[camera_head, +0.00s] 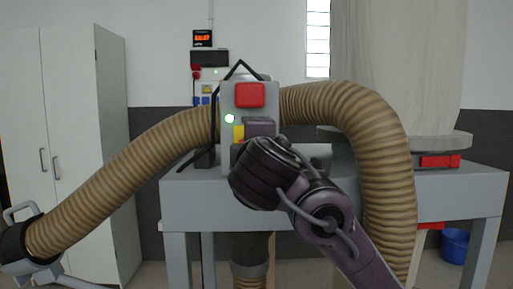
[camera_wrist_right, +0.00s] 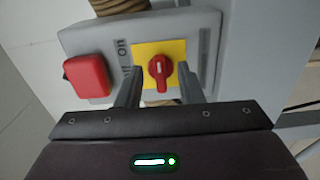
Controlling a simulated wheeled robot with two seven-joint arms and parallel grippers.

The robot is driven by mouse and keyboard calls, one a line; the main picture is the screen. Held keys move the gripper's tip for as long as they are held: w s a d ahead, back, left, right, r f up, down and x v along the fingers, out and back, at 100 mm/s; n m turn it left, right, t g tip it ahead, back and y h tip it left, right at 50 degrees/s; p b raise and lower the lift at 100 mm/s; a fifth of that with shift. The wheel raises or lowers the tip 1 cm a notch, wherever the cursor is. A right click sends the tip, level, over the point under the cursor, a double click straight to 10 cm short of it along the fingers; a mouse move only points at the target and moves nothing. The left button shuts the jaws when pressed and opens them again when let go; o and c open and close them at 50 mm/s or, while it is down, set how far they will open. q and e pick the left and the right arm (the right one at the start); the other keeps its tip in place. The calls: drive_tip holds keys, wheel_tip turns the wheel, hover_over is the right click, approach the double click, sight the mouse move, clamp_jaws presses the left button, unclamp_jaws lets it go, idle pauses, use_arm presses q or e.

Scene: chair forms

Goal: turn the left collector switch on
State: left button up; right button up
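A grey switch box (camera_head: 263,95) stands on the machine in the head view. In the head view the plate (camera_head: 239,133) is mostly hidden by my right gripper (camera_head: 260,132). In the right wrist view the gripper (camera_wrist_right: 160,80) is open, one finger on each side of the knob; contact cannot be told. My left gripper is not in view.
The red button (camera_wrist_right: 87,76) sits close beside the left finger. Ribbed hoses (camera_head: 130,170) arch to both sides of the box over a grey bench (camera_head: 200,205). A cabinet (camera_head: 60,130) stands left and a blue bucket (camera_head: 454,246) right.

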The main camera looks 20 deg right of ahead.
drive_tip(key=b+v, duration=0.1)
drive_tip(key=v, duration=0.5)
drive_tip(key=shift+s, duration=0.3)
